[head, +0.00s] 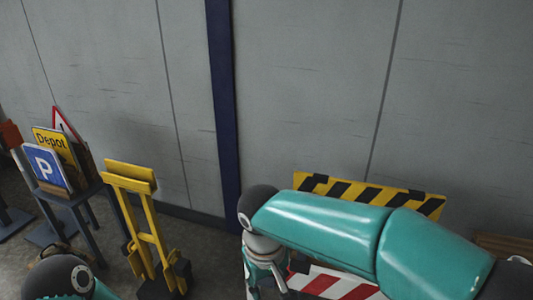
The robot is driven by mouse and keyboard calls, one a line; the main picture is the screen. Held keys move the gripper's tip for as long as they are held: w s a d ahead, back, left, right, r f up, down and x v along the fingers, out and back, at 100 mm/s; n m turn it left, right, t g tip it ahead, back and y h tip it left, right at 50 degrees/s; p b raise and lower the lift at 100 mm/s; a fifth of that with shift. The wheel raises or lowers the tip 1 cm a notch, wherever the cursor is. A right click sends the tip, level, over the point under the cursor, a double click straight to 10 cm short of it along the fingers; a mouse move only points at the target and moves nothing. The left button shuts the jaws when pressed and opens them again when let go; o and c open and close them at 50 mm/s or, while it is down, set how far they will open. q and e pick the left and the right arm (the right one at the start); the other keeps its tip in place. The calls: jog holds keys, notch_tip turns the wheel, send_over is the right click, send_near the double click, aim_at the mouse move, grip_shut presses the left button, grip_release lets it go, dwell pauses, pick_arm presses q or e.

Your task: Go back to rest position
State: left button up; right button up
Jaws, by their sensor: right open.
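Several road signs stand on a dark stand at the left: a blue parking sign (46,168), a yellow Depot sign (53,145) and a red-edged triangular sign (64,122).
A yellow-black striped barrier (425,204) and a red-white striped board (335,285) stand behind and below my right arm. A grey wall (300,90) with a dark blue post (222,110) closes the back.

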jog(key=s+d+f+m+g+p, duration=0.25)
jog(key=d+f+g, duration=0.25)
jog(key=d+f, duration=0.9)
jog(key=s+a+f+m+t+y+p, duration=0.15)
jog(key=s+f+m+y, duration=0.35)
jog(key=s+f, duration=1.05)
jog(key=w+t, duration=0.3)
jog(key=shift+w+a+h, duration=0.25)
jog(key=shift+w+h, duration=0.05)
jog(key=shift+c, duration=0.5)
jog(key=shift+d, duration=0.1)
